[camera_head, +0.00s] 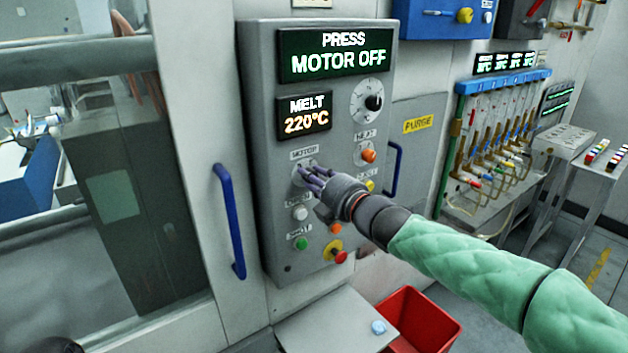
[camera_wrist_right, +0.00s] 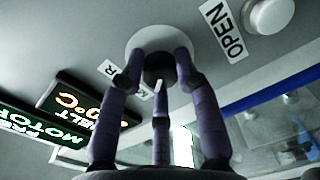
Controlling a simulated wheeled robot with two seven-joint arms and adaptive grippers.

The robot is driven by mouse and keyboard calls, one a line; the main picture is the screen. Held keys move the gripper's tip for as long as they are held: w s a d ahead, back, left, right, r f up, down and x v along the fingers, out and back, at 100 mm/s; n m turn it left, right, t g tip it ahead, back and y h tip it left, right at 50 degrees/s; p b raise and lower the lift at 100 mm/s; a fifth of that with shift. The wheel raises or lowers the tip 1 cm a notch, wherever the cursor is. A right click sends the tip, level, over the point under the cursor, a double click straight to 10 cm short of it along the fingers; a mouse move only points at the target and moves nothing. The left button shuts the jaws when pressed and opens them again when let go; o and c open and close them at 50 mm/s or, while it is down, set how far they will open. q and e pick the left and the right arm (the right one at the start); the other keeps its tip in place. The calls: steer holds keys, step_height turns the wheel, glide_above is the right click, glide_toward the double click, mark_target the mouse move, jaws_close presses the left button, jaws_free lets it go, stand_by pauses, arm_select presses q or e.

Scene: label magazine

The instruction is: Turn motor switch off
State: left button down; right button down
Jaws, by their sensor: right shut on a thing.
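The motor switch (camera_wrist_right: 158,68) is a dark knob on a round pale plate on the grey control panel (camera_head: 262,190). In the head view the plate (camera_head: 299,176) shows below the MOTOR label, and my fingers partly hide the knob. My right gripper (camera_head: 312,176) reaches in from the right with its fingers against the switch. In the right wrist view its fingers (camera_wrist_right: 160,85) close around the knob, and a white pointer mark shows on it. The upper display (camera_head: 335,60) reads PRESS MOTOR OFF. My left gripper is not clearly in view.
The panel also carries a MELT 220°C display (camera_head: 304,114), a heat dial (camera_head: 374,102), an orange knob (camera_head: 368,155), a white button (camera_head: 300,213), a green button (camera_head: 301,243) and a red-yellow stop button (camera_head: 340,256). A blue handle (camera_head: 230,220) stands left. A red bin (camera_head: 425,322) sits below.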

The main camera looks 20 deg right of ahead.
steer(key=shift+f, duration=0.1)
steer(key=c, duration=0.9)
jaws_free()
steer(key=v, duration=1.2)
steer(key=shift+w, duration=0.1)
